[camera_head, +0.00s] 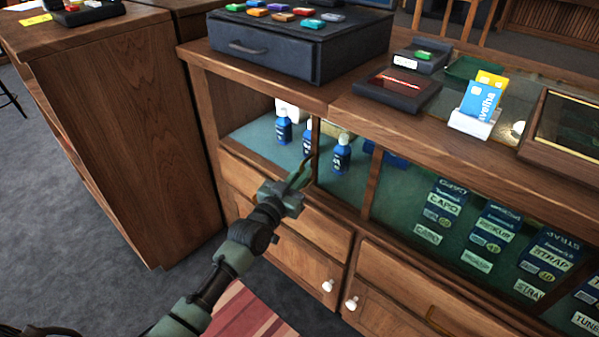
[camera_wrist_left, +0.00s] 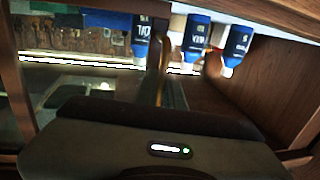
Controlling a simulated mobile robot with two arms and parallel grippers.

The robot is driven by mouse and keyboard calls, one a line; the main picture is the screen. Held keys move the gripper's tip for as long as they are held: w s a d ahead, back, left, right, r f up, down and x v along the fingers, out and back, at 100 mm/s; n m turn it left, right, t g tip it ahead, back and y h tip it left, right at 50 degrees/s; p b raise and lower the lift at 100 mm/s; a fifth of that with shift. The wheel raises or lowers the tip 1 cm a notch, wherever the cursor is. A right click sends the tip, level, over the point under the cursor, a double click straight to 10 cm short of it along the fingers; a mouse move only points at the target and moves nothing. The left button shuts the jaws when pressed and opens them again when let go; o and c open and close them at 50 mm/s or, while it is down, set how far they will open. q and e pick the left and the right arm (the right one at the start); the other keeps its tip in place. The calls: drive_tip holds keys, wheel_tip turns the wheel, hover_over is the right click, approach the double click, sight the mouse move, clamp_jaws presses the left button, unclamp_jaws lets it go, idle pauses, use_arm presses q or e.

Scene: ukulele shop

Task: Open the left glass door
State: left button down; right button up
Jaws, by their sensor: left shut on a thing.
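The left glass door (camera_head: 343,185) is in the front of the wooden display cabinet, and its left edge is a thin upright strip near my left gripper (camera_head: 304,172). Left of that strip the compartment looks uncovered; right of it the view is tinted green. My left gripper is shut at this edge, on the door's edge or handle; which part is hard to tell. In the left wrist view its fingers (camera_wrist_left: 167,88) meet a narrow tan upright piece. Blue bottles (camera_head: 283,127) stand inside the compartment and also show in the wrist view (camera_wrist_left: 196,32). My right gripper is not in view.
Wooden drawers and doors with white knobs (camera_head: 328,285) lie below the glass. A dark drawer box (camera_head: 290,60) and a card holder (camera_head: 474,122) stand on the countertop. Another wooden counter (camera_head: 130,130) stands to the left, with grey floor in front.

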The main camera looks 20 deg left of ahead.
use_arm(q)
drive_tip(key=c, duration=1.5)
unclamp_jaws()
drive_tip(key=shift+c, duration=0.2)
drive_tip(key=s+a+p, duration=0.1)
drive_tip(key=s, duration=0.6)
drive_tip(key=shift+s+a, duration=0.25)
drive_tip(key=shift+s, duration=0.1)
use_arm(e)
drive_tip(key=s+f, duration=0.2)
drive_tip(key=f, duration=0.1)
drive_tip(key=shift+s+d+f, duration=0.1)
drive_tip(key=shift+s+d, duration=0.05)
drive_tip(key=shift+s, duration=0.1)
use_arm(q)
drive_tip(key=shift+f, duration=0.1)
